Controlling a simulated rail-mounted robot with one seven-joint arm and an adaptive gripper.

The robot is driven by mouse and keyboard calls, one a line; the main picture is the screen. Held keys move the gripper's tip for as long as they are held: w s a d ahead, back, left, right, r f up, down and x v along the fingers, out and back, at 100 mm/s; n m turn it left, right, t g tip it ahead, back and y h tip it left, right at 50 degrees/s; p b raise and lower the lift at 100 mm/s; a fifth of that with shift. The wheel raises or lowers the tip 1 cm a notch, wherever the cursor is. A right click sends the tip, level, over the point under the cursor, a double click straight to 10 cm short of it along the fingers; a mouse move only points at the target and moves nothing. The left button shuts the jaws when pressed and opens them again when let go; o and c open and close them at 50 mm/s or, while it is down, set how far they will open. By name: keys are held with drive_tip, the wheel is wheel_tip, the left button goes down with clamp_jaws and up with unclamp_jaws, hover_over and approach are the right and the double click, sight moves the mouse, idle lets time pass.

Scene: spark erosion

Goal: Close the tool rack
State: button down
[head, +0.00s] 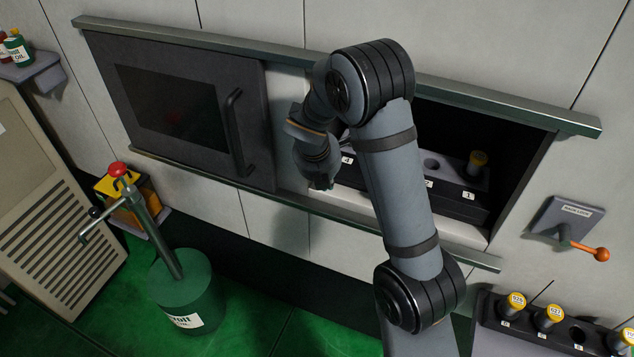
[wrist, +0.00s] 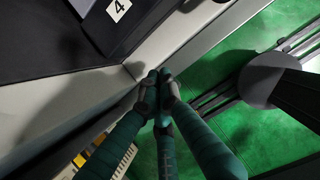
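The tool rack is a wall cabinet with a dark sliding door (head: 190,105) at the left, which has a window and a vertical handle (head: 237,130). The holder's label 4 also shows in the wrist view (wrist: 118,9). My gripper (head: 320,185) is in front of the opening, right of the handle and apart from it. In the wrist view its fingertips (wrist: 158,80) are together, with nothing seen between them. My arm hides part of the opening.
Rails (head: 460,92) run above and below the door. A lever with an orange knob (head: 601,254) is on the wall at right. A tray of yellow-capped tools (head: 548,318) is at lower right. A green oil pump (head: 185,285) stands on the green floor at left.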

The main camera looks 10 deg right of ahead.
drive_tip(key=v, duration=0.8)
drive_tip(key=d+m+b, duration=0.1)
drive_tip(key=d+b, duration=0.1)
drive_tip(key=d, duration=0.2)
drive_tip(key=d+m+b, duration=0.1)
drive_tip(key=d+b, duration=0.2)
drive_tip(key=d, duration=0.2)
drive_tip(key=d+f+m+t+b, duration=0.1)
drive_tip(key=d+b, duration=0.1)
drive_tip(key=d, duration=0.2)
drive_tip(key=shift+s+d+b, duration=0.15)
drive_tip(key=shift+d+b, duration=0.05)
drive_tip(key=shift+b, duration=0.2)
drive_tip(key=s+r+n+g, duration=0.1)
drive_tip(key=s+n+g, duration=0.1)
drive_tip(key=s, duration=1.1)
drive_tip(key=shift+n+y, duration=0.4)
drive_tip(key=shift+n, duration=0.1)
drive_tip(key=w+d+f, duration=0.1)
drive_tip(key=f, duration=0.2)
drive_tip(key=w+d+f, duration=0.1)
drive_tip(key=w+f, duration=0.1)
drive_tip(key=f, duration=0.1)
drive_tip(key=w+d+f, duration=0.2)
drive_tip(key=shift+w+f+b, duration=0.25)
drive_tip(key=shift+f+b, duration=0.05)
drive_tip(key=shift+f, duration=0.1)
drive_tip(key=shift+a, duration=0.1)
